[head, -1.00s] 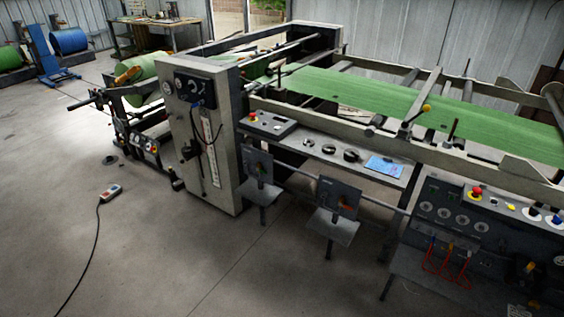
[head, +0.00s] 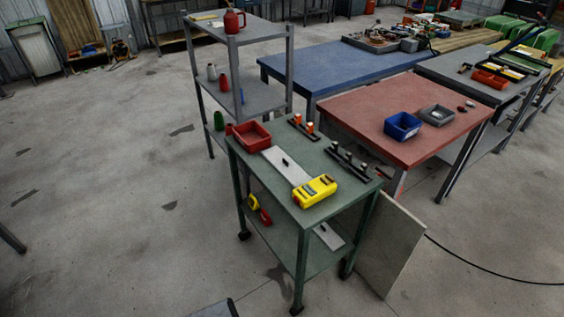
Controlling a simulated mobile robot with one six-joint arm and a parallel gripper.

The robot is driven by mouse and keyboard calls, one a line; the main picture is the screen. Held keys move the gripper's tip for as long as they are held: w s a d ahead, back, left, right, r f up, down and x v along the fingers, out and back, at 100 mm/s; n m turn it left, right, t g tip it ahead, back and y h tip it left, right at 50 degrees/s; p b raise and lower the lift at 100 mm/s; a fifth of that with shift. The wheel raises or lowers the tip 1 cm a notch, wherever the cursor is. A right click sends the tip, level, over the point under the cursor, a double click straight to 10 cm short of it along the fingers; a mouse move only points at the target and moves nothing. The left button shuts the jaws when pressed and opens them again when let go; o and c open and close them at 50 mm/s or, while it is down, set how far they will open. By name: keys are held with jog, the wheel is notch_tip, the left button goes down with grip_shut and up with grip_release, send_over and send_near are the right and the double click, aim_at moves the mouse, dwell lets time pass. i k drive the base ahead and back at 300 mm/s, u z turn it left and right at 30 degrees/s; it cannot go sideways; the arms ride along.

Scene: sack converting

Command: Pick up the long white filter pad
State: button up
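A long, flat, whitish pad (head: 276,156) with a small dark piece on it lies on the top of the green cart (head: 330,207). It lies between a red bin (head: 252,136) and a yellow device (head: 314,191). The yellow device sits at its near end. A shorter-looking pale piece (head: 325,232) with a dark spot lies on the cart's lower shelf, partly hidden by the cart top. My gripper is not in view.
Two dark racks (head: 352,164) with small parts stand on the cart's right side. A pale board (head: 392,245) leans at its right. A grey shelf unit (head: 265,98) and a red-topped table (head: 375,97) stand behind. Floor to the left is open.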

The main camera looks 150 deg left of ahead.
aim_at(297, 177)
jog(key=u, duration=0.4)
jog(key=k, duration=0.25)
jog(key=u, duration=3.05)
jog(key=k, duration=0.25)
jog(key=u, duration=1.35)
jog(key=i, duration=0.25)
